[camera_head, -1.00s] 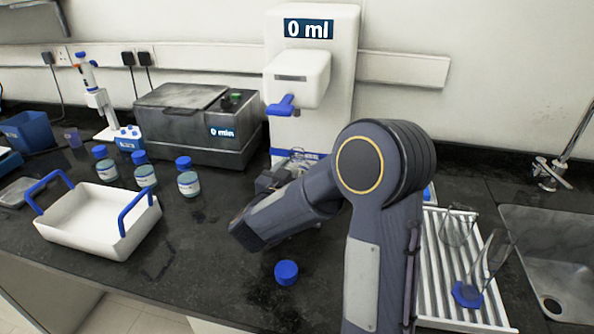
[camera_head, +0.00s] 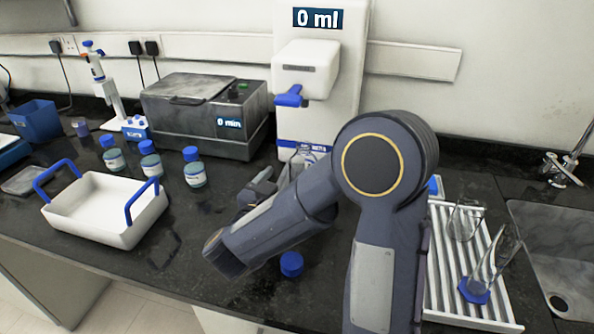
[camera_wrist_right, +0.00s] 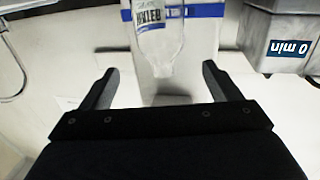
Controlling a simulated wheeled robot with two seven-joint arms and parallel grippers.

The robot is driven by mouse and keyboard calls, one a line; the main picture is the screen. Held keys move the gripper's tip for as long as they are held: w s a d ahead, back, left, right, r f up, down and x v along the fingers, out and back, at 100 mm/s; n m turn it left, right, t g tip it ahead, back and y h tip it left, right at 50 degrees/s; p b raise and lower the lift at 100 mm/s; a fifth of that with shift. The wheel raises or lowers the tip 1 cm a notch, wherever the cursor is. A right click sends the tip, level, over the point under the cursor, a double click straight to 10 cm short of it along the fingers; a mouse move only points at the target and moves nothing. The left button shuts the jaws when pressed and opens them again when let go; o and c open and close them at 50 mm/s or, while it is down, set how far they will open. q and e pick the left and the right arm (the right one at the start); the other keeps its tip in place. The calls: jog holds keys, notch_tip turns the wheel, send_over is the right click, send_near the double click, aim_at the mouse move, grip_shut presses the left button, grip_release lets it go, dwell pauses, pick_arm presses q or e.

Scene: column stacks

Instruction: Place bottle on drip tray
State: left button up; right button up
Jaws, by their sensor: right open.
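A clear glass bottle (camera_head: 299,160) stands at the foot of the white water dispenser (camera_head: 318,110), below its blue lever. The drip tray itself is hard to make out there. The bottle also shows in the right wrist view (camera_wrist_right: 160,35), which is upside down; its neck lies beyond the fingertips and it looks upright. My right gripper (camera_head: 262,188) is in front and left of the bottle, partly hidden by my forearm. In the right wrist view its fingers (camera_wrist_right: 160,84) are apart with nothing between them. My left gripper is not in view.
A loose blue cap (camera_head: 291,264) lies on the counter beside my forearm. Blue-capped bottles (camera_head: 194,170), a white carrier (camera_head: 105,210) and a grey machine (camera_head: 205,115) are to the left. A ribbed rack (camera_head: 455,290) with glassware and a sink (camera_head: 555,240) are to the right.

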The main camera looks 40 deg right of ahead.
jog(key=shift+v, duration=1.55)
